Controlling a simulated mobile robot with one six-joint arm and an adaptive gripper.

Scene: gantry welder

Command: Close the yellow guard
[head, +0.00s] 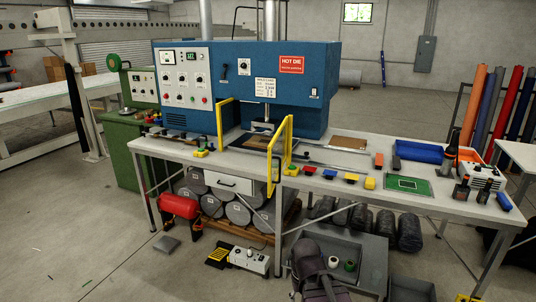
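The yellow guard is a pair of yellow-edged panels on the blue hot-die press (250,75). The left guard panel (220,126) also stands out from the press front. The gap between the two panels is open, and the press head (262,127) and a dark plate show between them. Part of my arm shows at the bottom centre, below the table. My gripper's fingers do not show.
Underneath are grey cylinders, a red tank (180,206) and a grey bin (372,262).

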